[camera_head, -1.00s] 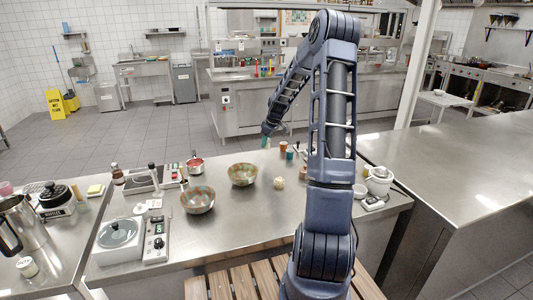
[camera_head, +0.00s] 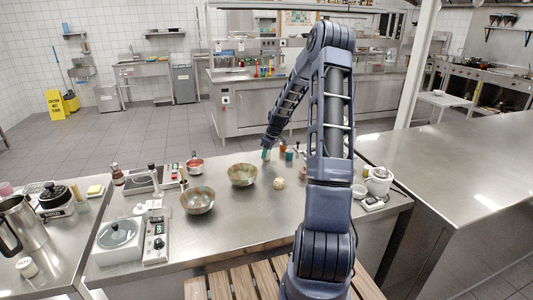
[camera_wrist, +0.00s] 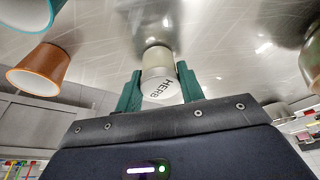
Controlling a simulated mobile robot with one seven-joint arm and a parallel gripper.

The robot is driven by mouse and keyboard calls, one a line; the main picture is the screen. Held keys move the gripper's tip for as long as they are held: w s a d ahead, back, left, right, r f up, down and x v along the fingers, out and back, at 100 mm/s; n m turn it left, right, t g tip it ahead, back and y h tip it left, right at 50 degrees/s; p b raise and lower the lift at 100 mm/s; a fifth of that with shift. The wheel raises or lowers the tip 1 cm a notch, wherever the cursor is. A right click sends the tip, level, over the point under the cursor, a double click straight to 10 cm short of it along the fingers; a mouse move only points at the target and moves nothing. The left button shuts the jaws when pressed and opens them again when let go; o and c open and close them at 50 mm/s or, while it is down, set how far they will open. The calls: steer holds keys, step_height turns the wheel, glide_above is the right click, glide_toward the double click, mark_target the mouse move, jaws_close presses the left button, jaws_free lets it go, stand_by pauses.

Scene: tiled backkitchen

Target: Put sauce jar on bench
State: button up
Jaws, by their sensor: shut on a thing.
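My gripper (camera_wrist: 160,82) has green fingers shut on a small jar (camera_wrist: 157,62) with a pale glass body and a white lid marked "HERB"; I take this as the sauce jar. In the wrist view its base is very near or on the steel bench top (camera_wrist: 110,40), with its reflection close beside it. I cannot tell whether it touches. In the head view my gripper (camera_head: 266,153) is low over the far edge of the middle steel bench (camera_head: 240,222), and the jar is too small to make out there.
Two patterned bowls (camera_head: 242,175) (camera_head: 198,200) and a pale round item (camera_head: 279,183) stand nearer. The bench's front middle is clear.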

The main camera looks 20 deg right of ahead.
steer(key=o, duration=1)
steer(key=v, duration=1.2)
steer(key=s+a+r+m+h, duration=0.1)
steer(key=s+a+r+m, duration=0.1)
steer(key=s+a+r, duration=0.5)
steer(key=s+a+r+m, duration=0.1)
steer(key=s+r+m, duration=0.1)
steer(key=s, duration=1)
steer(key=s+a+r+m+t+h, duration=0.1)
steer(key=s+r, duration=0.3)
steer(key=s, duration=0.8)
steer(key=s+a+r+m+t, duration=0.1)
steer(key=s+r+m, duration=0.2)
steer(key=s, duration=0.9)
steer(key=shift+s+a+r+m, duration=0.25)
steer(key=shift+s+m, duration=0.05)
steer(key=shift+m, duration=0.2)
